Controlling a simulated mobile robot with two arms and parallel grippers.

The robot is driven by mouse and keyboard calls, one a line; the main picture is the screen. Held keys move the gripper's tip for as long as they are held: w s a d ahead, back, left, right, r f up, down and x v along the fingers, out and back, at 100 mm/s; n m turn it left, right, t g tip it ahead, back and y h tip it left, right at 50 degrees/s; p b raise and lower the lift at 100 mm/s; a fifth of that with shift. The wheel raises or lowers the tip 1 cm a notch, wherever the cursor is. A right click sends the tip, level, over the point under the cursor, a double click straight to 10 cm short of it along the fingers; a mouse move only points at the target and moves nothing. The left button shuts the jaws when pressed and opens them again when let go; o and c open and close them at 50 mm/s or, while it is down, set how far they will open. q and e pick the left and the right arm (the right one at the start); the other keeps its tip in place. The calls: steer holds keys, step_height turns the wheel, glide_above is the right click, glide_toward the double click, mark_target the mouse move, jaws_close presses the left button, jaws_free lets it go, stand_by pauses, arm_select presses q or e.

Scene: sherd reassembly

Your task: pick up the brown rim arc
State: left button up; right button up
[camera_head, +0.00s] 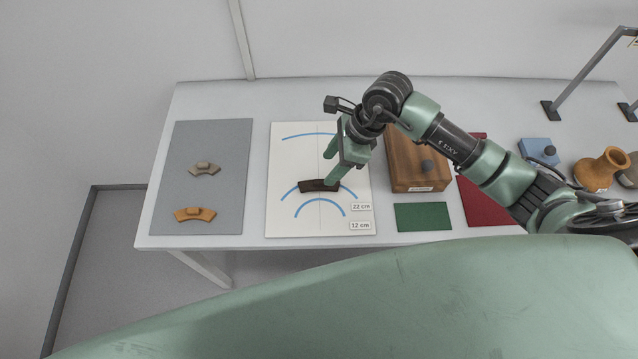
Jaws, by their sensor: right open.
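The dark brown rim arc (312,187) lies on the white sheet (285,225) with blue arcs, along the middle blue curve. My right gripper (331,168) points down at the arc's right part, its fingers apart. One fingertip reaches down to the arc's right end; I cannot tell whether it touches. The other finger is farther back, over the sheet. My left gripper is not in view.
A grey mat (215,150) on the left holds a grey-beige arc (205,169) and an orange arc (194,213). A wooden box (405,165), a green mat (422,217) and a red mat (478,205) lie right. A blue box (538,150) and orange jug (598,170) stand farther right.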

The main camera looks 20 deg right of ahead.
mark_target(320, 181)
steer(key=x, duration=0.2)
steer(key=p+x, duration=0.1)
steer(key=x, duration=0.2)
steer(key=shift+s+a+f+p, duration=0.2)
steer(key=shift+s+f+p, duration=0.05)
steer(key=shift+f+p, duration=0.15)
steer(key=shift+w+a+f, duration=0.1)
steer(key=shift+a+f, duration=0.05)
steer(key=shift+f, duration=0.3)
jaws_close()
